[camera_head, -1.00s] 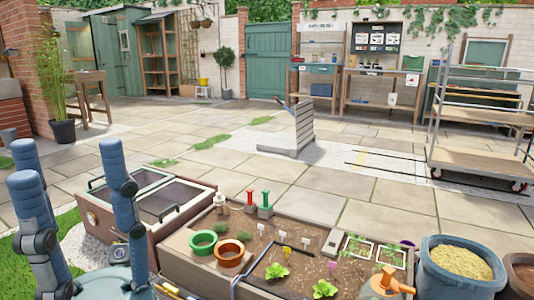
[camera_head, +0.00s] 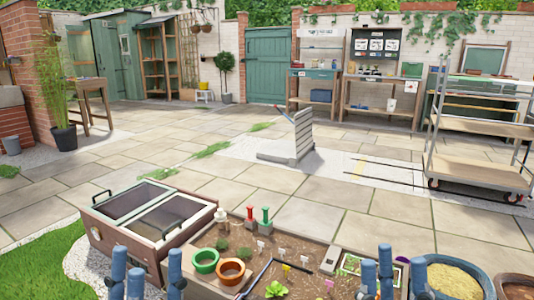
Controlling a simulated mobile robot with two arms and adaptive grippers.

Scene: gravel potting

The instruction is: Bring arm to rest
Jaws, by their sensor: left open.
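The blue links of my left arm stand up at the lower left edge, in front of the brown cold frame (camera_head: 125,240). The blue links of my right arm stand at the lower right, in front of the planting bed (camera_head: 300,258) and the blue tub (camera_head: 420,268). Both arms are cut off by the bottom edge. I see no fingertips of either gripper, so both grippers are out of view.
The tub holds pale grain (camera_head: 455,279). A trolley (camera_head: 480,180) stands at the right.

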